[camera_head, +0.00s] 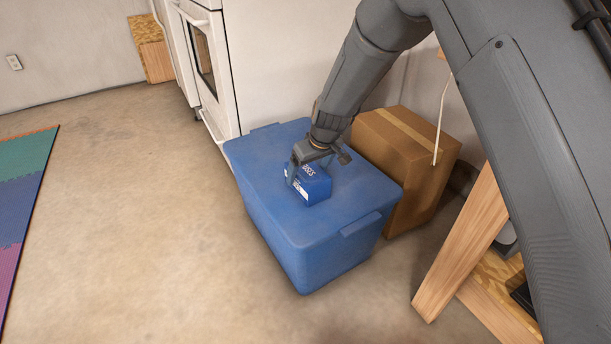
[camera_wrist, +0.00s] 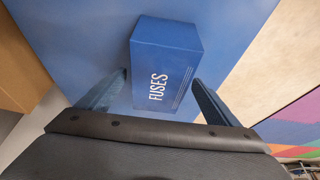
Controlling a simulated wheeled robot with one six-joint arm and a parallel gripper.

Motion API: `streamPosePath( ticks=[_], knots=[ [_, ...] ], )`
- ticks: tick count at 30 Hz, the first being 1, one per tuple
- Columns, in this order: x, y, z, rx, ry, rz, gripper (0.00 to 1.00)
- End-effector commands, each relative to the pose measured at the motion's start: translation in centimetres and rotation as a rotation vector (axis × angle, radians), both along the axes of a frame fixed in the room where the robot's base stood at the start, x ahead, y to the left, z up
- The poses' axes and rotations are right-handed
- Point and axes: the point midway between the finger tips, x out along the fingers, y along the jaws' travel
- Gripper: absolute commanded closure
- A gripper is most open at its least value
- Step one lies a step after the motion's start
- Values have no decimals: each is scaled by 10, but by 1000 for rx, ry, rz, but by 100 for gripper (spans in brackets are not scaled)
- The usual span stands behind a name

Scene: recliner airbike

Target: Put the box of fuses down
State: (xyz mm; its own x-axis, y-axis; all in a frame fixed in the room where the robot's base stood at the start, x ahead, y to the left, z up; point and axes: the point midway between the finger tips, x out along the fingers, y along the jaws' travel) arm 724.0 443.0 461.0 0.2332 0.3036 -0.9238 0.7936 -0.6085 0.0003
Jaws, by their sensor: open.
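The box of fuses (camera_head: 311,185) is a small dark blue carton with white lettering. It rests on the lid of a large blue storage bin (camera_head: 349,208). In the wrist view the box (camera_wrist: 165,62) shows the word FUSES on the side facing me. My gripper (camera_head: 303,177) is open, with a finger on either side of the near part of the box. In the wrist view gaps show between the fingers of my gripper (camera_wrist: 159,88) and the box.
A cardboard box (camera_head: 407,160) stands right of the bin. A white oven (camera_head: 213,65) is behind it on the left. A wooden frame (camera_head: 465,240) is at the right. A coloured mat (camera_head: 22,200) lies at the far left. The floor between is clear.

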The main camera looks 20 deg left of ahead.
Motion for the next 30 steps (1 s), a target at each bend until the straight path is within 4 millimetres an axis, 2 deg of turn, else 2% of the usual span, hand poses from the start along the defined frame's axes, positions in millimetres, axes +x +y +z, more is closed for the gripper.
streamPosePath(
  ticks=[1, 3, 9, 20, 23, 26, 30],
  knots=[
    [-3, -4, 14, 1, -1, 0, 15],
    [-7, -8, 27, 1, -1, 0, 15],
    [-14, -18, 55, 0, 0, -1, 15],
    [-24, -26, 73, -3, 9, -5, 15],
    [-45, -35, 87, -10, 31, -22, 15],
    [-84, -55, 108, -28, 74, -51, 15],
    [-150, -94, 134, -66, 143, -109, 15]
  ],
)
